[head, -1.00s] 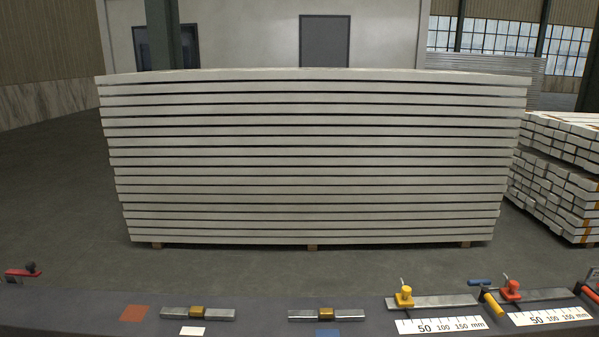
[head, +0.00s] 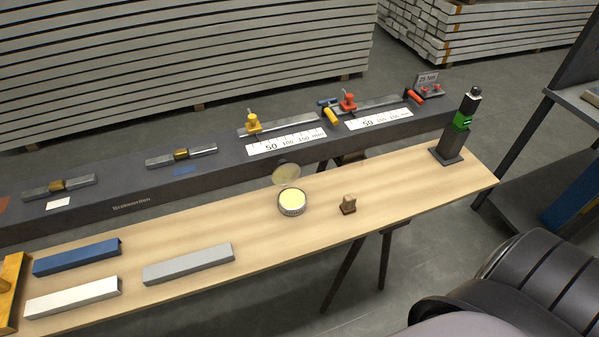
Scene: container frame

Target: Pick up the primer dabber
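A small brown block-like piece with a narrower top (head: 348,204) stands on the wooden bench board, right of an open round tin. It looks like the primer dabber, but it is too small to be certain. The open tin (head: 291,203) holds a pale yellow filling, and its round lid (head: 286,174) is tilted up behind it. Neither of my grippers is in view, and nothing is touching the brown piece.
The wooden board (head: 250,225) also carries blue, white and grey bars (head: 188,264) at left and a black-green upright device (head: 456,130) at far right. Behind it, a dark beam (head: 120,190) carries gauges and clamps. The board around the brown piece is clear.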

